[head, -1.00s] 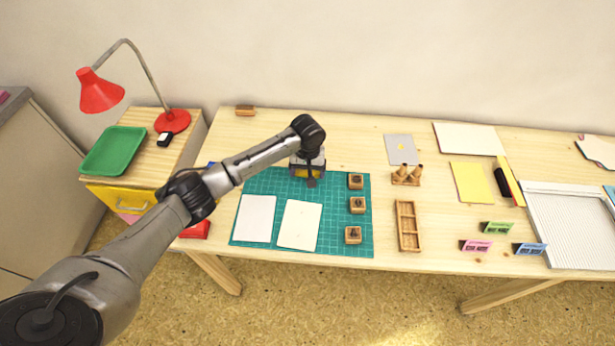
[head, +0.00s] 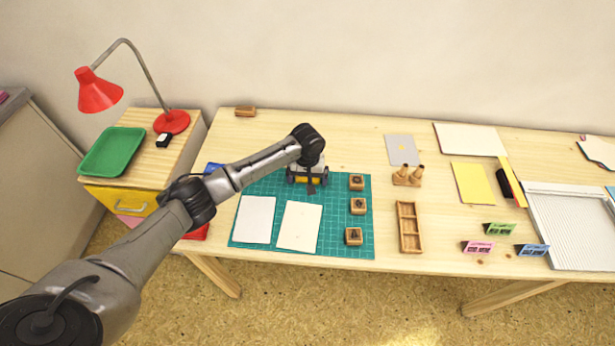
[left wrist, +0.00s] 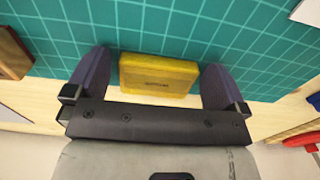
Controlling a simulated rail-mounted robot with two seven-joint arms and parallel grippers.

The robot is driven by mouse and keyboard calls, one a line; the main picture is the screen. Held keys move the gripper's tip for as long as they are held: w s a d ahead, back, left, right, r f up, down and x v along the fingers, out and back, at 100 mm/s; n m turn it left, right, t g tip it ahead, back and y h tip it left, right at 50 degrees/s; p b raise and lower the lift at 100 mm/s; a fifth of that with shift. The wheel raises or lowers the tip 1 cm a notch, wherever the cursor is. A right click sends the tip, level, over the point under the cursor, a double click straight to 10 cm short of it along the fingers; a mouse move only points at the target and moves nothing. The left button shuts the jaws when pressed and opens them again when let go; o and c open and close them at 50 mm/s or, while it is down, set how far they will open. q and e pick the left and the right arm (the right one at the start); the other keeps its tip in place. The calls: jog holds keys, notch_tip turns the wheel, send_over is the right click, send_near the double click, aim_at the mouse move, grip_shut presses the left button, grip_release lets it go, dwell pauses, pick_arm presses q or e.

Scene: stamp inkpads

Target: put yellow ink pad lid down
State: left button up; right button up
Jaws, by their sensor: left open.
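The yellow ink pad (left wrist: 158,76) lies on the green cutting mat (left wrist: 180,28) near its edge in the left wrist view. Its yellow face with small dark lettering shows; I cannot tell the lid from the base. My left gripper (left wrist: 152,80) is open, with one dark finger on each side of the pad and gaps between. In the head view my left gripper (head: 308,183) is at the back of the mat (head: 340,238), and the yellow pad (head: 312,179) is partly hidden behind it. My right gripper is not in view.
Two white sheets (head: 298,226) lie on the mat left of several wooden stamps (head: 354,236). A wooden tray (head: 408,227) stands right of the mat. Red and blue items sit at the table's left edge. The table behind the mat is mostly clear.

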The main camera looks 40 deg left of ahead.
pick_arm(q)
notch_tip(320, 180, up, 12)
jog(key=p, duration=0.3)
jog(key=shift+r, duration=0.2)
dwell(0.3)
dwell(0.3)
